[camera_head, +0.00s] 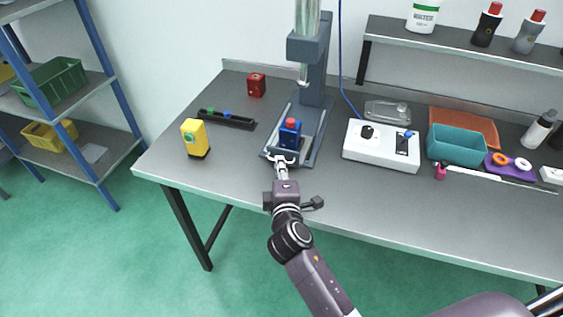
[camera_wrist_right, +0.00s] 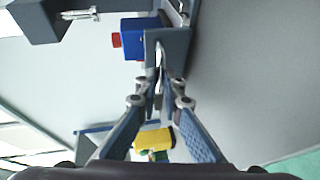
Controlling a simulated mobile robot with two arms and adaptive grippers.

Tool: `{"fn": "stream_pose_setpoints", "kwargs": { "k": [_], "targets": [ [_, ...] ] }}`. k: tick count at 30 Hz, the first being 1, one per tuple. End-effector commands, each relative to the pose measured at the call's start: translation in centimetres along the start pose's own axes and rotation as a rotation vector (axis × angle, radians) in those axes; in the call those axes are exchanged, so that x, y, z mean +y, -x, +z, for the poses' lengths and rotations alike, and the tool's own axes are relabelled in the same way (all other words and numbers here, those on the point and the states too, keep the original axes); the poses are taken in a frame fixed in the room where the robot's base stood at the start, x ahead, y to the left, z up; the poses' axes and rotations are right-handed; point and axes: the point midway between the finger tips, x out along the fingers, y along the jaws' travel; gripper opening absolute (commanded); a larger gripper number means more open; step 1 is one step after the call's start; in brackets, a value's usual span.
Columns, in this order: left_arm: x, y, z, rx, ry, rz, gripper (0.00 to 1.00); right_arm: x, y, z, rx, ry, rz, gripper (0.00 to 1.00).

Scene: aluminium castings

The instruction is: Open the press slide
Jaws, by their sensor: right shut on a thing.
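The press (camera_head: 311,65) stands at the back of the grey workbench, with a vertical column and a ram over its base. The press slide (camera_head: 268,151) is at the front of the base. A blue block with a red top (camera_head: 290,133) sits over the slide area. My right gripper (camera_head: 283,161) reaches the slide's front from the bench's front side. In the right wrist view the fingers (camera_wrist_right: 158,88) are closed on a thin handle at the slide's grey front plate (camera_wrist_right: 172,52), which partly hides it. My left gripper is not in view.
A white control box (camera_head: 381,146) and a teal bin (camera_head: 456,147) stand to the right. The bench's front edge is near my gripper.

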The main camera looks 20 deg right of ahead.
Motion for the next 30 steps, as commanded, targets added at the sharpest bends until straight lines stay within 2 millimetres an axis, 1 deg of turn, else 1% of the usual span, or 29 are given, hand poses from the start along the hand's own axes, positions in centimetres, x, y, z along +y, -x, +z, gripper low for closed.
{"fn": "stream_pose_setpoints", "kwargs": {
  "k": [1, 3, 4, 5, 6, 9, 10, 12, 15, 20, 23, 26, 30],
  "targets": [
    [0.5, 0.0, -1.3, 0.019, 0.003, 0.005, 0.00, -0.3, 0.0, 0.1, -0.002, 0.000, -0.006, 0.00],
    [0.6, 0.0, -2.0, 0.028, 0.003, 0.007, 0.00, -0.3, 0.0, 0.1, -0.002, 0.001, -0.006, 0.00],
    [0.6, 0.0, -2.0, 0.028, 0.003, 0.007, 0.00, -0.3, 0.0, 0.1, -0.002, 0.001, -0.006, 0.00],
    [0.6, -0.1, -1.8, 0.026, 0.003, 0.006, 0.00, -0.3, 0.0, 0.1, -0.002, 0.001, -0.006, 0.08],
    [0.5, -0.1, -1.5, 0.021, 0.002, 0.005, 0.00, -0.3, 0.0, 0.1, -0.002, 0.001, -0.005, 0.13],
    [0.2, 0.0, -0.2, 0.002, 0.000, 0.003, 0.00, -0.2, 0.0, 0.1, -0.002, 0.001, -0.005, 0.24],
    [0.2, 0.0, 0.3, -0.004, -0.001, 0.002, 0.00, -0.2, 0.0, 0.1, -0.002, 0.001, -0.004, 0.25],
    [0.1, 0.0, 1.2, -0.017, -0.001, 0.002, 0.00, -0.2, 0.0, 0.1, -0.001, 0.001, -0.004, 0.25],
    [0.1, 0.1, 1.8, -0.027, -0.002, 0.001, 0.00, -0.2, 0.0, 0.1, -0.001, 0.001, -0.004, 0.25],
    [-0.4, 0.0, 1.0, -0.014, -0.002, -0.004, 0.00, -0.2, 0.4, 0.0, -0.001, 0.001, -0.004, 0.25],
    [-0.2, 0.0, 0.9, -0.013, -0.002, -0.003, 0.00, -0.3, 1.4, 0.0, 0.000, 0.001, -0.004, 0.25],
    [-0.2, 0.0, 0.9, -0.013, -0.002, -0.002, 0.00, -0.3, 3.2, 0.0, 0.000, -0.001, -0.006, 0.25],
    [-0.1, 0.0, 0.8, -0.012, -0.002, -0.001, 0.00, -0.3, 6.2, 0.0, -0.001, -0.001, -0.007, 0.25]
  ]
}}
